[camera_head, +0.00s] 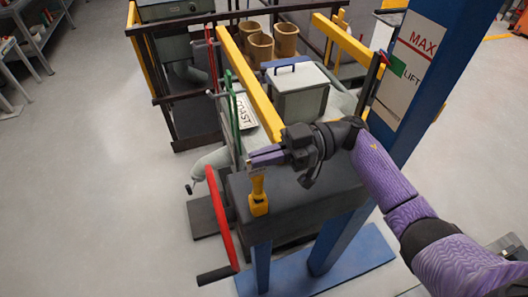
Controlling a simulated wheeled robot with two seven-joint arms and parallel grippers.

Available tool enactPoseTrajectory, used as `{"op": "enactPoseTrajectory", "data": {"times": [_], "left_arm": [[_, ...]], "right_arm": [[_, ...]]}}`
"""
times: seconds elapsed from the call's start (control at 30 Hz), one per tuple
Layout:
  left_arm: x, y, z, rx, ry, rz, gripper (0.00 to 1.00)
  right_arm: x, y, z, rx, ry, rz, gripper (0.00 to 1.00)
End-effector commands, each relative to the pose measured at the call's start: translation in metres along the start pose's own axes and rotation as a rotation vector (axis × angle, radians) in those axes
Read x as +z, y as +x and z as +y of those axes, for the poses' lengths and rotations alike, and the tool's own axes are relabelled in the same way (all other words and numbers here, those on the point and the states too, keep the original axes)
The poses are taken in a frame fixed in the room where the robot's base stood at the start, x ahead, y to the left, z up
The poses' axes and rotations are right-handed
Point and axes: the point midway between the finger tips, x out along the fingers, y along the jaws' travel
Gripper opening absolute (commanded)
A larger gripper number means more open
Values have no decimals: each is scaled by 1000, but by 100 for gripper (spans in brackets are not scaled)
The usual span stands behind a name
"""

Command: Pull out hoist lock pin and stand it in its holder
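My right gripper (262,157) reaches in from the right over a dark grey bench top (300,200). Its purple fingers point left and lie close together. Directly below the fingers is an upright yellow piece (258,200) with a wider lower end, at the bench's front left corner. I cannot tell whether it is the lock pin or its holder, nor whether the fingers touch it or hold anything. No other pin is clearly visible. My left gripper is not in view.
A red crank lever (221,220) stands left of the bench, with a green lever (232,115) and "COAST" plate (245,112) behind. A lidded grey box (298,95), yellow beam (250,75) and several tan buckets (261,48) stand beyond. A blue post (425,75) rises right. Left floor is clear.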

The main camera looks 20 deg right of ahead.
Motion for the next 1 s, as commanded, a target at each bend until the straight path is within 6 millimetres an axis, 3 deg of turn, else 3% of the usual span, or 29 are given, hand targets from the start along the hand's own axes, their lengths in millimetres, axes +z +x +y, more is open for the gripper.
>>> {"op": "enactPoseTrajectory", "data": {"times": [0.63, 0.83, 1.0], "left_arm": [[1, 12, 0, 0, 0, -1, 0], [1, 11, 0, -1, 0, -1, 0], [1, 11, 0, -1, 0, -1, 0]], "right_arm": [[17, 0, 0, 0, -1, 1, 0], [16, 0, 0, 0, -1, 1, 42], [16, 0, 0, 0, -1, 0, 45]]}}
